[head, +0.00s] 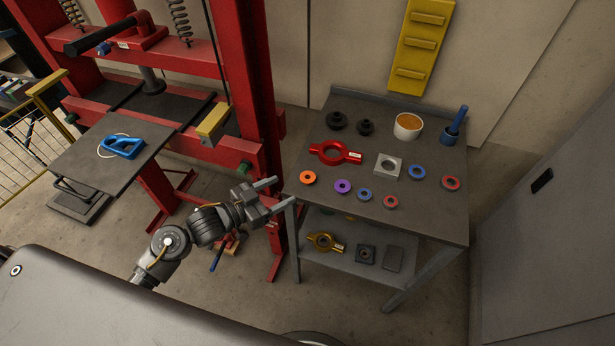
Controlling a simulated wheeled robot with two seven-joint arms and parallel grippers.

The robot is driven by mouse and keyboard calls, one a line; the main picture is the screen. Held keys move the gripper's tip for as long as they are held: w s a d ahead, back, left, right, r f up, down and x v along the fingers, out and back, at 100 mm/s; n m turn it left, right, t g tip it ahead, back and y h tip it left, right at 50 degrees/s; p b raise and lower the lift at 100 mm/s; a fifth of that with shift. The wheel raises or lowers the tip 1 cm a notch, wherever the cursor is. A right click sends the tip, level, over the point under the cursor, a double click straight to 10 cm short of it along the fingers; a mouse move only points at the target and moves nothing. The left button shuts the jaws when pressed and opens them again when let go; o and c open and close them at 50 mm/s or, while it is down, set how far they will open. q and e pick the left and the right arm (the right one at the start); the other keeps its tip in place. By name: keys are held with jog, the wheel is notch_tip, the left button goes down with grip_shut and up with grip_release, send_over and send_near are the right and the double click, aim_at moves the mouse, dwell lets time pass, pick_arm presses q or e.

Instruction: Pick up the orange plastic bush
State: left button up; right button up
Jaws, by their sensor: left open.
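The orange plastic bush (307,177) is a small ring lying flat near the front left corner of the grey table (420,220). My left gripper (280,191) is open and empty, with its two fingers pointing right towards the table's left edge. It is just left of the orange bush and apart from it in the picture. How high the fingers are above the tabletop is hard to tell. My right gripper is not in view.
A purple ring (343,186), blue rings (364,194) and red rings (390,202) lie near the bush. A red two-handled part (335,153), a square grey block (387,167) and a white cup (407,126) stand behind. A red press frame (262,100) rises at left.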

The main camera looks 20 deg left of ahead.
aim_at(306, 178)
pick_arm(q)
jog(key=x, duration=0.5)
jog(key=shift+p, duration=0.3)
jog(key=shift+w+d+r, duration=0.1)
jog(key=shift+w+d, duration=0.1)
jog(key=shift+w, duration=0.05)
jog(key=p+x, duration=0.1)
jog(key=x, duration=0.2)
jog(key=shift+w+d+p, duration=0.2)
jog(key=shift+d+p, duration=0.05)
jog(key=shift+p, duration=0.05)
jog(key=shift+w+d, duration=0.25)
jog(key=shift+w, duration=0.1)
jog(key=c, duration=1)
